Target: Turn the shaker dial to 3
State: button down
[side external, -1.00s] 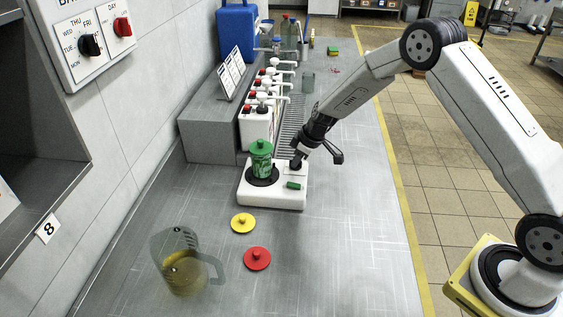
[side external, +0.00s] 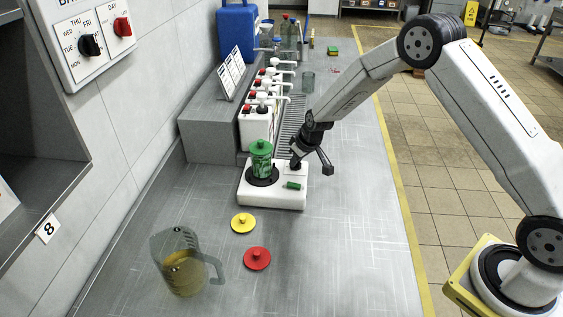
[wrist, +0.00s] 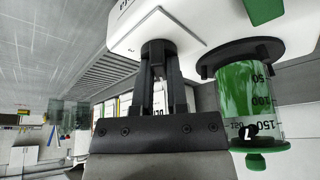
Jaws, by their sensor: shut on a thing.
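The shaker (side external: 272,192) is a white box on the bench with a green-lidded container (side external: 261,160) standing on its black round plate. A green switch (side external: 293,185) is on its top near the front. The black dial (side external: 296,165) is at the shaker's back right corner. My gripper (side external: 297,158) is shut on the dial, which also shows between the fingers in the wrist view (wrist: 159,48). The dial's numbers and pointer are too small or hidden to read. In the wrist view the green container (wrist: 246,95) is right of my gripper.
A yellow lid (side external: 243,223), a red lid (side external: 257,259) and a jug of yellow liquid (side external: 184,270) are in front of the shaker. White pump bottles (side external: 256,125) stand behind it. The bench right of the shaker is clear.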

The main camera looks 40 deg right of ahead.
jog(key=shift+m+h, duration=0.8)
jog(key=shift+m, duration=1.6)
jog(key=shift+a+m+g+h, duration=0.1)
jog(key=shift+m+g+h, duration=0.3)
jog(key=shift+m, duration=0.65)
jog(key=shift+a+m+g+h, duration=0.15)
jog(key=shift+m+h, duration=0.35)
jog(key=shift+m, duration=0.55)
jog(key=m, duration=0.2)
jog(key=m+g+h, duration=0.1)
jog(key=m, duration=0.1)
jog(key=shift+f+m+g, duration=0.1)
jog(key=shift+m+g, duration=0.15)
jog(key=shift+m, duration=0.15)
jog(key=shift+m+g+h, duration=0.3)
jog(key=shift+m+g, duration=0.4)
jog(key=shift+m, duration=1.3)
